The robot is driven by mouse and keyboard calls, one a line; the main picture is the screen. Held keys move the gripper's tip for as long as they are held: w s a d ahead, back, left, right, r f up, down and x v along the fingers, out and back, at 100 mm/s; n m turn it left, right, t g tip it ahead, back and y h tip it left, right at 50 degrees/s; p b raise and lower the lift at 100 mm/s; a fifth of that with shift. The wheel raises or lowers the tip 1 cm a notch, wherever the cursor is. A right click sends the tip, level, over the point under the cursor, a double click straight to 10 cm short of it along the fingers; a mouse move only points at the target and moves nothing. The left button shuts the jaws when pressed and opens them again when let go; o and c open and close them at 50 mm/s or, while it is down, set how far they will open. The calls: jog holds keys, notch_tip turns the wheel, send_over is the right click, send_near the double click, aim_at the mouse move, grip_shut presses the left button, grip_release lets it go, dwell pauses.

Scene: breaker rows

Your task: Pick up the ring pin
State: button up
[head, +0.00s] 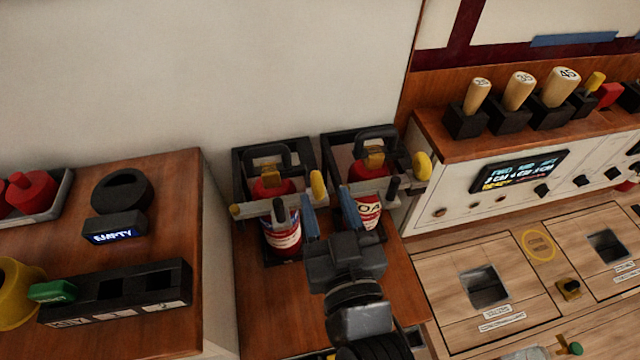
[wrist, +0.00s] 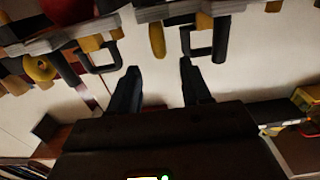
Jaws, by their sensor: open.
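Two red extinguishers with white labels stand side by side, the left one (head: 283,235) and the right one (head: 368,211). Each has a dark looped handle and a grey crossbar with yellow parts. A long yellow piece (head: 318,185) is at the right end of the left one's bar; it also shows in the wrist view (wrist: 157,40). I cannot tell for sure which part is the ring pin. My gripper (head: 330,207) is open and empty in front of the extinguishers. In the wrist view, the yellow piece lies just beyond and between my fingertips (wrist: 160,68).
Black frames (head: 240,163) surround the extinguishers against a white wall. A wooden counter (head: 160,190) at left holds a black slotted block (head: 120,292). A panel with a display (head: 519,172) and wooden-handled pegs (head: 517,90) stands at right.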

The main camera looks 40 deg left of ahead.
aim_at(319, 184)
jog(key=shift+p+x, duration=0.8)
jog(key=shift+x, duration=2.3)
jog(key=shift+s+f, duration=0.1)
jog(key=shift+f, duration=0.05)
grip_shut()
